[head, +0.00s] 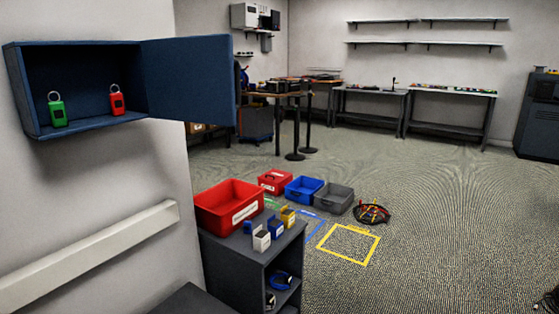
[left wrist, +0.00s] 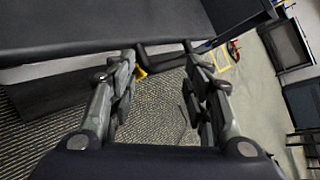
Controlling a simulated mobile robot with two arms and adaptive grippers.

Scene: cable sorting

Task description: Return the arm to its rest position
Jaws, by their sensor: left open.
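My left gripper (left wrist: 159,62) shows in the left wrist view with its two fingers apart and nothing between them. Carpet and the dark edge of a piece of furniture (left wrist: 90,28) show beyond the fingertips. In the head view, neither gripper can be made out. A tangled bundle of coloured cables (head: 372,213) lies on the floor right of the bins. A red bin (head: 275,182), a blue bin (head: 304,190) and a grey bin (head: 333,199) stand in a row on the floor.
An open blue wall cabinet (head: 190,78) holds a green padlock (head: 57,110) and a red padlock (head: 117,101). A large red bin (head: 228,207) and small boxes sit on a dark shelf unit (head: 233,263). A yellow floor square (head: 320,246) lies nearby. The carpet at right is mostly clear.

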